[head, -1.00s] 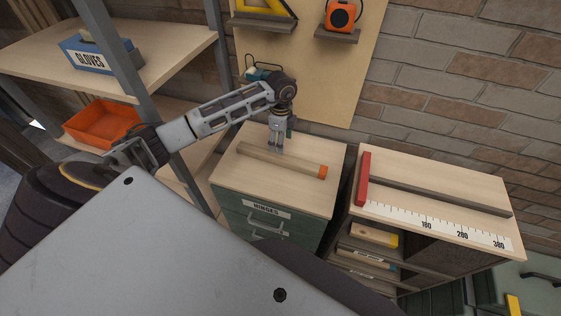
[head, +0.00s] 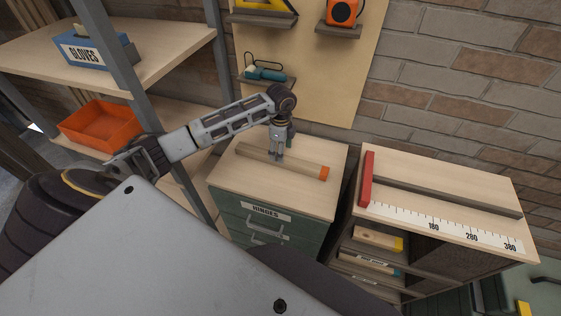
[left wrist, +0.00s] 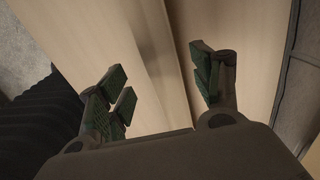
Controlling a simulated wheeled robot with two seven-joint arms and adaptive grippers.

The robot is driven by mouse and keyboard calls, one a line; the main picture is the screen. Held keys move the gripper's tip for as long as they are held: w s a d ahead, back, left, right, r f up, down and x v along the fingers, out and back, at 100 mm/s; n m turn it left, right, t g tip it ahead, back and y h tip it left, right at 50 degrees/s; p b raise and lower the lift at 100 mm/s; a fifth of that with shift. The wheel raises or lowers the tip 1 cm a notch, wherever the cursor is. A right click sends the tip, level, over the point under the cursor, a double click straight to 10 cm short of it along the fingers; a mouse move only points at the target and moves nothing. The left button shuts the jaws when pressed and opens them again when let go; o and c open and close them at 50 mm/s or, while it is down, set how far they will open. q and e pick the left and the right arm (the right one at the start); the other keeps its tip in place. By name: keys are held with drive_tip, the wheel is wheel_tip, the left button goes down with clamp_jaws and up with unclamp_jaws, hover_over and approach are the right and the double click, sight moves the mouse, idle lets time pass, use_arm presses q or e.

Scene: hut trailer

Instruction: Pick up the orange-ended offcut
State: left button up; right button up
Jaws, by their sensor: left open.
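The orange-ended offcut (head: 305,168) is a long wooden bar lying on the top of the drawer cabinet labelled HINGES. Its orange end (head: 324,173) points right. My left gripper (head: 277,158) points down over the middle of the bar, its fingers at or just above it. In the left wrist view the gripper (left wrist: 160,100) is open, with a wooden band that looks like the offcut (left wrist: 160,60) running between its fingers. Contact cannot be told. The orange end does not show in the left wrist view. My right gripper is not in view.
The cabinet top (head: 233,177) is otherwise clear. To the right stands a bench (head: 480,190) with a measuring scale, red stop and dark bar. On the left, shelves hold a gloves box (head: 98,53) and orange bin (head: 100,127). A pegboard (head: 325,85) stands behind.

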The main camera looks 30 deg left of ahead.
use_arm(q)
drive_tip(key=shift+f, duration=0.1)
drive_tip(key=shift+w+a+f+b, duration=0.1)
drive_tip(key=shift+f+b, duration=1.3)
drive_tip(key=shift+f, duration=0.25)
drive_tip(key=shift+f+b, duration=0.6)
drive_tip(key=shift+f, duration=0.25)
drive_tip(key=shift+c, duration=0.5)
drive_tip(key=c, duration=1.2)
